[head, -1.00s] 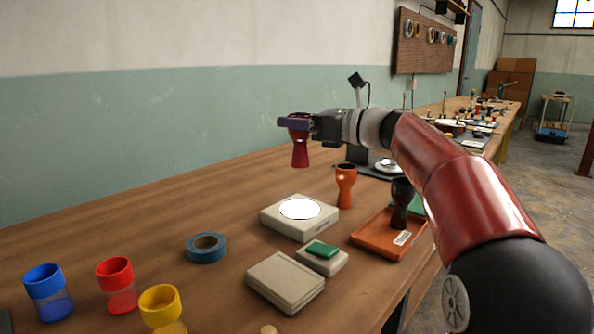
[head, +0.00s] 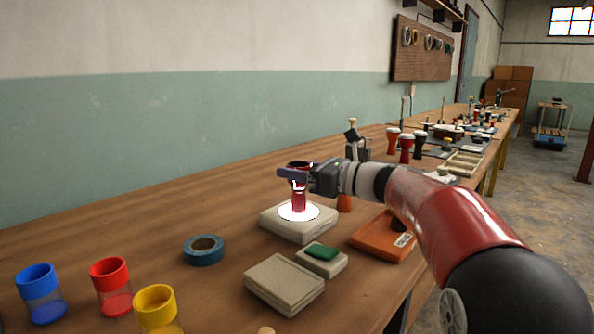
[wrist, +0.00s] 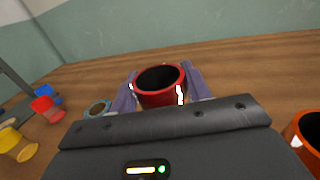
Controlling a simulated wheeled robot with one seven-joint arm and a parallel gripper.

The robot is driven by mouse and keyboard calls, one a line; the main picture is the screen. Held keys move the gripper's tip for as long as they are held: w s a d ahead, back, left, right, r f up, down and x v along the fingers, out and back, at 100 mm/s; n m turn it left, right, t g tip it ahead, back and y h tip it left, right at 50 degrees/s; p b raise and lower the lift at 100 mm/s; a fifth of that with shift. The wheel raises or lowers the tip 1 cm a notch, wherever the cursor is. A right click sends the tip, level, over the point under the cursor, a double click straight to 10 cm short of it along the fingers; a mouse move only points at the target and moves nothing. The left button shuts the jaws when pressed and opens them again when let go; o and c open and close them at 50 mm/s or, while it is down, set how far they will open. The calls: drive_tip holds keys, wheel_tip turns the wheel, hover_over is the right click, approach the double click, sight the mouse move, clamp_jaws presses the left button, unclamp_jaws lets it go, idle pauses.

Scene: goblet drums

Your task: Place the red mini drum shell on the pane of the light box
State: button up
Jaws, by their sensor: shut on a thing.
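The red mini drum shell (head: 299,199) is a dark red goblet shape held upright in my gripper (head: 298,175). My gripper is shut on its upper part. In the head view its foot is over the glowing white pane (head: 312,212) of the light box (head: 290,227); I cannot tell whether it touches the pane. In the wrist view the shell's open rim (wrist: 160,80) shows between the purple fingers.
An orange goblet shell (head: 344,203) stands close behind the light box, partly hidden by my gripper. An orange tray (head: 372,240), a green-topped block (head: 322,257), a beige case (head: 284,284) and blue tape (head: 204,250) lie around it. Blue, red and yellow cups stand front left.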

drive_tip(key=o, duration=1.1)
drive_tip(key=v, duration=0.7)
drive_tip(key=shift+s+d+b, duration=0.15)
drive_tip(key=shift+d+b, duration=0.05)
drive_tip(key=shift+b, duration=0.1)
